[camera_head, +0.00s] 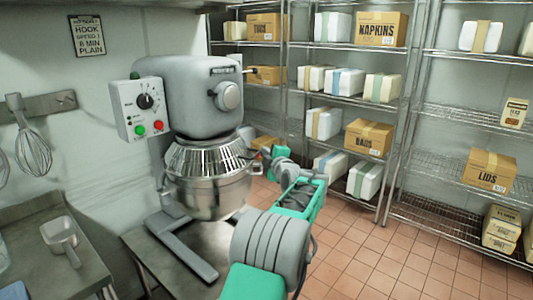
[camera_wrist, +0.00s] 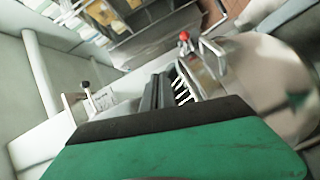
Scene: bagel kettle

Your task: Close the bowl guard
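A large grey mixer (camera_head: 202,95) stands at the left-centre in the head view. Its wire bowl guard (camera_head: 203,160) rings the top of the steel bowl (camera_head: 206,198), with bars across the front. I cannot tell whether the guard is fully round. My arm reaches in from the lower right, and my gripper (camera_head: 257,158) is at the right side of the guard and bowl rim. Contact is unclear and the fingers are too small to read. In the wrist view my green and black gripper housing fills the bottom, and whether the fingers are apart cannot be made out.
A control box (camera_head: 142,108) with a dial and red and green buttons is on the mixer's left. Wire shelves (camera_head: 345,100) with boxes line the back. The tiled floor (camera_head: 375,255) at right is clear.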

